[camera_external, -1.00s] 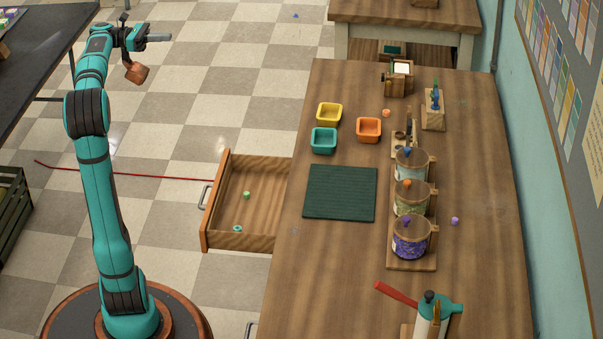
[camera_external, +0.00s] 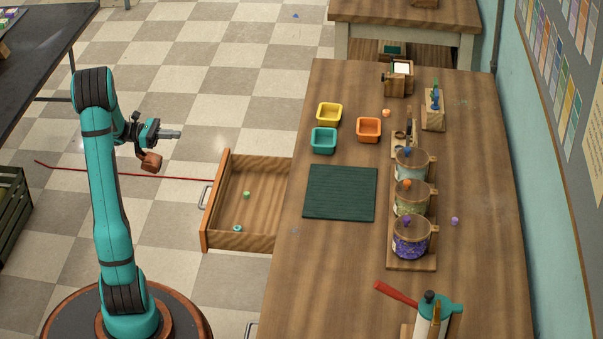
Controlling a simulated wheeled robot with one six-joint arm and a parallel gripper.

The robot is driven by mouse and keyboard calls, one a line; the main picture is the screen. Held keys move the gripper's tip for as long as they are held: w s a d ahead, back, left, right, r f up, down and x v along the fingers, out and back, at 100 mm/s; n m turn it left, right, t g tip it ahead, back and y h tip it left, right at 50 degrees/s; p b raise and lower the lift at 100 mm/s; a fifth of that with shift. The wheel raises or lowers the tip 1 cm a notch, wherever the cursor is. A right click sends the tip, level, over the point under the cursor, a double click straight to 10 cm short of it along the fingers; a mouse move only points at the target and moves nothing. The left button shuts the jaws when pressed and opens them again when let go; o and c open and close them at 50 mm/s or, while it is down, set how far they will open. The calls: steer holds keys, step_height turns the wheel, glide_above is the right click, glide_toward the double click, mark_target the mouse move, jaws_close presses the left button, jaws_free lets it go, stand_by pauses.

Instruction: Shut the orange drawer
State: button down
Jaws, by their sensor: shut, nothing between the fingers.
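The orange-brown wooden drawer (camera_external: 211,208) stands pulled out from the left side of the wooden table. Its front panel faces left and bears a grey handle (camera_external: 205,196). A small green piece (camera_external: 246,195) and a small teal piece (camera_external: 237,228) lie inside it. My gripper (camera_external: 180,134) is shut and empty. It points right, above the floor, up and to the left of the drawer in the picture, and is apart from it.
The table (camera_external: 330,270) holds a dark green mat (camera_external: 340,192), yellow (camera_external: 329,114), teal (camera_external: 323,141) and orange (camera_external: 368,130) trays, and several jars at the right. A red cord (camera_external: 130,175) lies on the floor left of the drawer. The surrounding floor is mostly clear.

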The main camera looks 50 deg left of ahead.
mark_target(285, 165)
step_height(285, 165, down, 9)
steer(key=x, duration=1.4)
steer(key=x, duration=2.2)
steer(key=shift+w+d+f, duration=0.2)
steer(key=shift+w+d, duration=0.05)
steer(key=shift+w+r, duration=0.1)
steer(key=shift+w, duration=0.05)
steer(key=shift+w+d+r, duration=0.1)
steer(key=shift+d, duration=0.1)
steer(key=shift+a, duration=0.15)
